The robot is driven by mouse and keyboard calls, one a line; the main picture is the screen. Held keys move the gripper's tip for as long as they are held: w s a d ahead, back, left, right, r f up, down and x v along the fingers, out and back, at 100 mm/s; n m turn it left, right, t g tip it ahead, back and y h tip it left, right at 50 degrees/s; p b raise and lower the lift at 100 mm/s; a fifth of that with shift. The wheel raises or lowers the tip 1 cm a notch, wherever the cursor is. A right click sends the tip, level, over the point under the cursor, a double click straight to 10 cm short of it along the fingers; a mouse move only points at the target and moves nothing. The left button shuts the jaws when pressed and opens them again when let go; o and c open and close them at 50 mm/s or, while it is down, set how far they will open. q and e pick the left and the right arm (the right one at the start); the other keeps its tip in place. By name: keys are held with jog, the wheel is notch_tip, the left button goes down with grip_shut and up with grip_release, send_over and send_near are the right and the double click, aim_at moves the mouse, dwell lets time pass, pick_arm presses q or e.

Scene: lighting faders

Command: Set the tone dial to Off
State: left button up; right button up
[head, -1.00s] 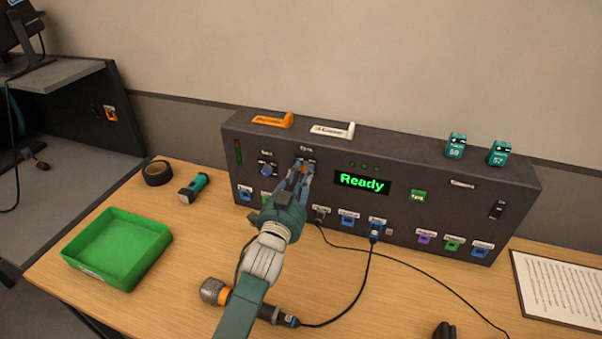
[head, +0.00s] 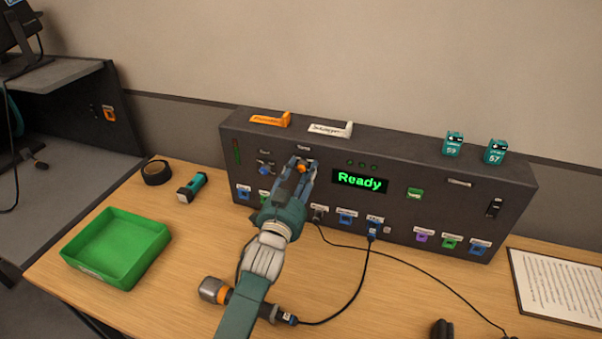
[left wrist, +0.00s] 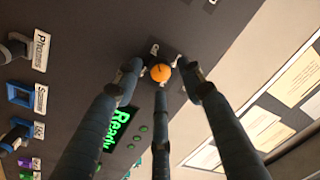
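The tone dial (head: 302,168) is an orange knob on the upper left front of the dark console (head: 450,210), below a small white label. In the left wrist view the orange knob (left wrist: 160,72) shows between the three fingers of my left gripper (left wrist: 160,74). In the head view my left gripper (head: 302,170) is at the dial, partly covering its surroundings. Its fingers are spread around the knob, with gaps visible at the sides. The dial's pointer and position marks are too small or hidden to read. My right gripper is not in view.
A blue knob (head: 265,169) sits just left of the dial. The green "Ready" display (head: 360,181) is to its right. Cables run from the console's lower sockets across the table. A microphone (head: 215,291) lies below my left arm; a green tray (head: 117,248) stands left.

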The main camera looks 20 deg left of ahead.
pick_arm(q)
jog(key=shift+a, duration=0.15)
jog(key=shift+s+f, duration=0.15)
jog(key=shift+s, duration=0.2)
jog(key=s, duration=1.1)
jog(key=shift+s+f, duration=0.15)
jog(key=shift+f, duration=0.1)
